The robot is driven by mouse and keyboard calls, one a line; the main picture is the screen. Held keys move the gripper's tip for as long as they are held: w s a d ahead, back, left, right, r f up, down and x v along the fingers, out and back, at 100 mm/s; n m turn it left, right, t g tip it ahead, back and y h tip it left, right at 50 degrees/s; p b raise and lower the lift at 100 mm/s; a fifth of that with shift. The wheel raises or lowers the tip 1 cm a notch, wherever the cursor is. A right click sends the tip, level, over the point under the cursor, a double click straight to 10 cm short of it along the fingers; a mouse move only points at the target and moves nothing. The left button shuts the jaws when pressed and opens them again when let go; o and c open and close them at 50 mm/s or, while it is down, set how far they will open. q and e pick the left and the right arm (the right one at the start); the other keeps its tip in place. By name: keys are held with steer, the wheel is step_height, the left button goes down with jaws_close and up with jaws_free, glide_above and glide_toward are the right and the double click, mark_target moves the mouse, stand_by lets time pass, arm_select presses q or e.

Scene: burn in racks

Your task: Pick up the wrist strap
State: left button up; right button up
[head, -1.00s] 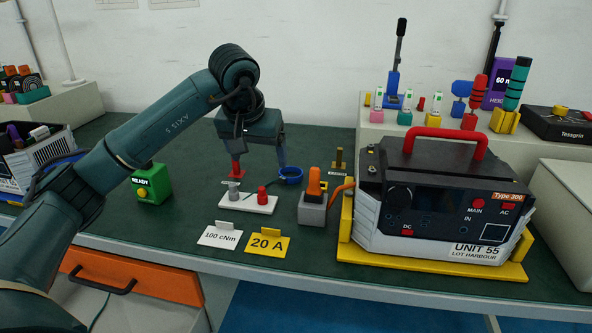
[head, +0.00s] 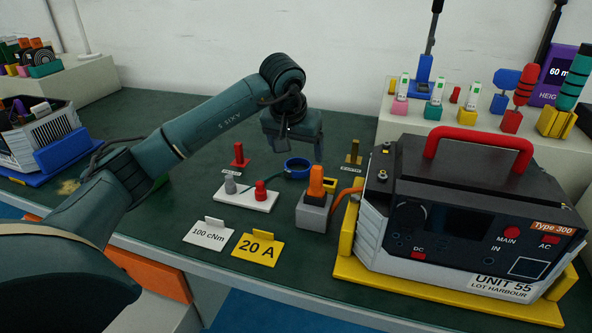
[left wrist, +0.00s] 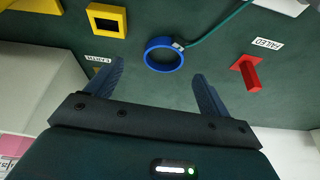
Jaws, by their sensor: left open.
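The wrist strap is a blue ring-shaped band (head: 297,175) lying on the dark green bench top, between a red post and a yellow post. In the left wrist view the band (left wrist: 163,67) shows whole, with a green cord running off toward the upper right. My left gripper (head: 301,148) is open and empty, over the bench just above and behind the band in the head view. In the left wrist view its fingertips (left wrist: 158,68) frame the band, which lies beyond them, apart from both fingers. My right gripper is in neither view.
The red post (head: 239,157) and yellow post (head: 354,153) flank the strap. In front are a white base (head: 247,197) with grey and red knobs, a grey block (head: 313,214) with an orange top, and cards. A large unit (head: 470,215) with a red handle stands right.

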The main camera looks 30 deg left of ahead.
mark_target(296, 162)
arm_select(q)
steer(key=x, duration=0.5)
steer(key=shift+a+f+b, duration=0.35)
steer(key=shift+a+b, duration=0.05)
steer(key=c, duration=1.1)
